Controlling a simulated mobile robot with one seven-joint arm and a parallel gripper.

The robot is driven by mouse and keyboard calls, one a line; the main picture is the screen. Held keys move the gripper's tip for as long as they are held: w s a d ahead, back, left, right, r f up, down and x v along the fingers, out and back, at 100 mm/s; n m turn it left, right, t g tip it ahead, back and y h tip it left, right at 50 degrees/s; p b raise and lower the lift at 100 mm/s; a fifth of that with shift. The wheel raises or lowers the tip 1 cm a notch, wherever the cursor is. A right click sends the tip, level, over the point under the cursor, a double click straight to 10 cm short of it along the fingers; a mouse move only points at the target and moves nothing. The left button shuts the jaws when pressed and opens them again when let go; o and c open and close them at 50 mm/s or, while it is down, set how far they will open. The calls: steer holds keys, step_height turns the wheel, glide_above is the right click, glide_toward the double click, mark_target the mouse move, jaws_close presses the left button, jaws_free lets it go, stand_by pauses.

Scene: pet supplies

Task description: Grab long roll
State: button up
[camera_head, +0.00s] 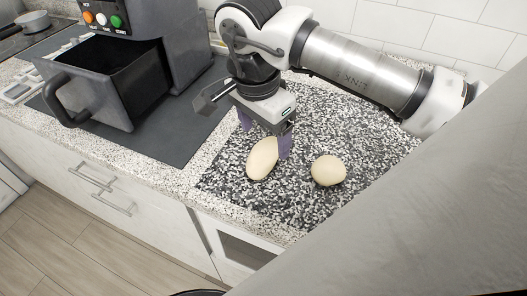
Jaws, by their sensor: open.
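A long pale roll (261,160) lies on a black-and-white speckled board (225,184) on the counter. A rounder pale roll (328,171) lies to its right, apart from it. My gripper (267,146) points down at the long roll, with its purple fingers at the roll's upper part. The gripper is open, and I cannot tell whether a finger touches the roll.
A dark air fryer (165,40) stands at the left with its basket drawer (100,85) pulled out, on a dark mat (172,150). A pan (30,25) is at the far left. The tiled wall (400,25) bounds the back. The board's front part is clear.

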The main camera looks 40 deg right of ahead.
mark_target(263, 150)
steer(key=shift+w+f+p, duration=0.15)
steer(key=shift+f+p, duration=0.1)
steer(key=shift+f, duration=0.95)
steer(key=shift+w+f+p, duration=0.1)
steer(key=shift+f+p, duration=0.1)
steer(key=shift+f, duration=0.95)
steer(key=c, duration=1.1)
steer(key=shift+o, duration=0.2)
steer(key=shift+r, duration=0.15)
